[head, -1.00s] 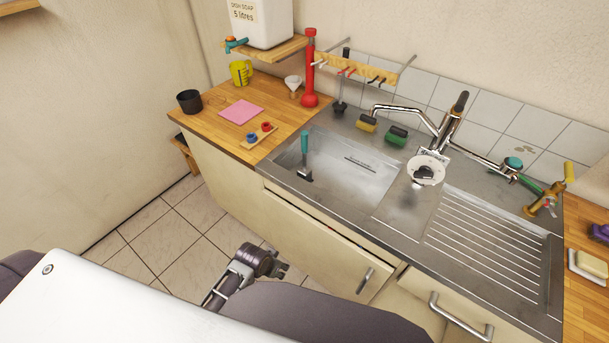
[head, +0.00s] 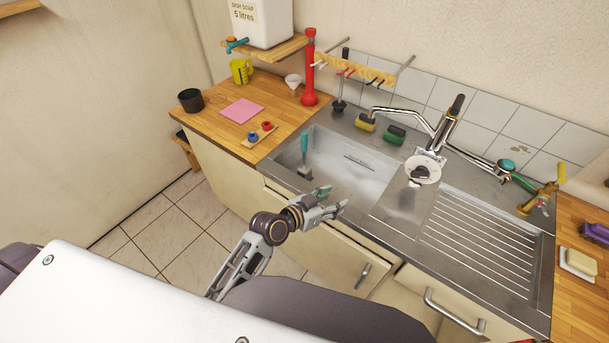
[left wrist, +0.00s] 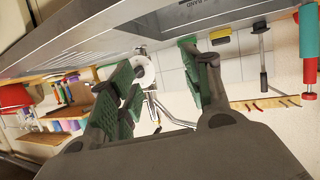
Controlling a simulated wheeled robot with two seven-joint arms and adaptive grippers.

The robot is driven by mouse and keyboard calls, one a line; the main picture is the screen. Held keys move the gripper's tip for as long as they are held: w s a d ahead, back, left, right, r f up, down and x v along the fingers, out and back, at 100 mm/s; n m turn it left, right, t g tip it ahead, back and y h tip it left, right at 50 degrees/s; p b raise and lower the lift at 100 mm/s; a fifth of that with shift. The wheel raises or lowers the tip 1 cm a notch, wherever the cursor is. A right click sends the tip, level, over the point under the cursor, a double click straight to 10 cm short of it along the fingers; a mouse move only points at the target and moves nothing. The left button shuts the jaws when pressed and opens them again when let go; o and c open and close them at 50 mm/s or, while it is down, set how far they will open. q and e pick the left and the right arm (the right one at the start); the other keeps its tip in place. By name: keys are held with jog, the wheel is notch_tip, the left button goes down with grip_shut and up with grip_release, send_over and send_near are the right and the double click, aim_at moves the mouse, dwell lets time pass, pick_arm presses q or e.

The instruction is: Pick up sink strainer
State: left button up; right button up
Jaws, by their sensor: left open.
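A white round disc with a dark middle (head: 423,170), which looks like the sink strainer, is beside the tap base, between the basin and the drainboard. I cannot tell exactly what it rests on. A white ring, likely the same disc, shows between my fingers in the left wrist view (left wrist: 145,70). My left gripper (head: 333,199) is open and empty, near the front edge of the sink basin (head: 345,172) and apart from the disc. Its green-padded fingers stand spread in the left wrist view (left wrist: 158,62). My right gripper is out of view.
A teal-handled tool (head: 304,155) stands in the basin's left part. The tall tap (head: 445,125) rises behind the disc. Yellow and green sponges (head: 395,134) sit on the back ledge. The ribbed drainboard (head: 480,235) is clear.

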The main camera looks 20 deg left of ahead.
pick_arm(q)
jog(key=w+a+r+n+t+y, duration=0.1)
jog(key=w+r+n+t+y, duration=0.3)
jog(key=w+r+t, duration=0.45)
jog(key=w+a+f+n+g+y, duration=0.3)
jog(key=a+f+n+y, duration=0.4)
jog(key=y, duration=0.4)
jog(key=shift+w+a+f+y, duration=0.15)
jog(key=shift+a+f+y, duration=0.15)
jog(key=shift+a+f, duration=0.5)
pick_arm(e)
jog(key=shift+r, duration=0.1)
pick_arm(q)
jog(key=shift+w+a+r+g, duration=0.1)
jog(key=shift+a+r+g, duration=0.15)
jog(key=shift+a+r, duration=0.05)
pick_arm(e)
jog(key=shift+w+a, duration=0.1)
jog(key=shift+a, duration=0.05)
